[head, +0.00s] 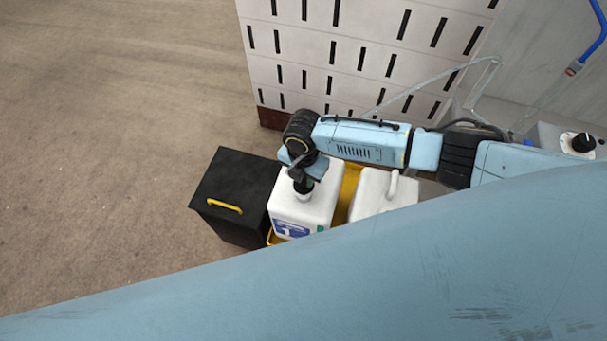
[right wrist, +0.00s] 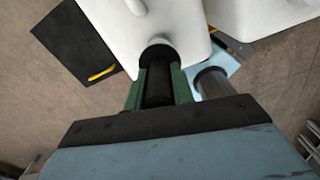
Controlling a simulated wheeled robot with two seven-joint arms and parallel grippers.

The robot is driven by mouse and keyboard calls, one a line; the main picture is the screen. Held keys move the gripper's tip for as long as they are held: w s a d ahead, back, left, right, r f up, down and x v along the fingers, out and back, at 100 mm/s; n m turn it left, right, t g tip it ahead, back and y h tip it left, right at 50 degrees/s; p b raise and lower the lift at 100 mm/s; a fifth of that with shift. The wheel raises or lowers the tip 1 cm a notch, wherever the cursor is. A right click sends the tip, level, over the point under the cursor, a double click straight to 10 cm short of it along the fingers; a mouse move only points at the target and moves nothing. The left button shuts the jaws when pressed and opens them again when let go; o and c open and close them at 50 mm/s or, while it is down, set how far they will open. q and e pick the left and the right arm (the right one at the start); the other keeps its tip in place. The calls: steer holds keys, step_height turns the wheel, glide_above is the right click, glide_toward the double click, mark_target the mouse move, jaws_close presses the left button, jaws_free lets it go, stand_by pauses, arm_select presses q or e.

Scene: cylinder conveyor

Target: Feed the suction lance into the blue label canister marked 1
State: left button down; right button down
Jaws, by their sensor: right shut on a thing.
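The white canister (head: 300,208) has a blue label (head: 291,229) with a white 1 on its front. It stands upright in the middle of the head view. My right gripper (head: 303,180) is right above its neck, pointing down. In the right wrist view the green fingers are shut on a black cylindrical piece (right wrist: 158,85), which looks like the suction lance's head. Its far end meets the dark ring at the canister's neck (right wrist: 158,48). Any shaft below is hidden, so its depth cannot be told. My left gripper is not in view.
A second white canister (head: 373,190) stands to the right, past a yellow strip (head: 347,190). A black box (head: 236,190) with a yellow handle is close on the left. A clear hose (head: 435,76) runs behind my right arm. A slotted white block (head: 350,55) stands behind.

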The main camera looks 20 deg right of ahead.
steer(key=shift+f+b, duration=1.25)
steer(key=shift+f, duration=0.55)
steer(key=shift+f, duration=0.15)
steer(key=c, duration=1.1)
jaws_free()
step_height(320, 180, up, 13)
steer(key=shift+r+p, duration=0.2)
steer(key=shift+p, duration=0.9)
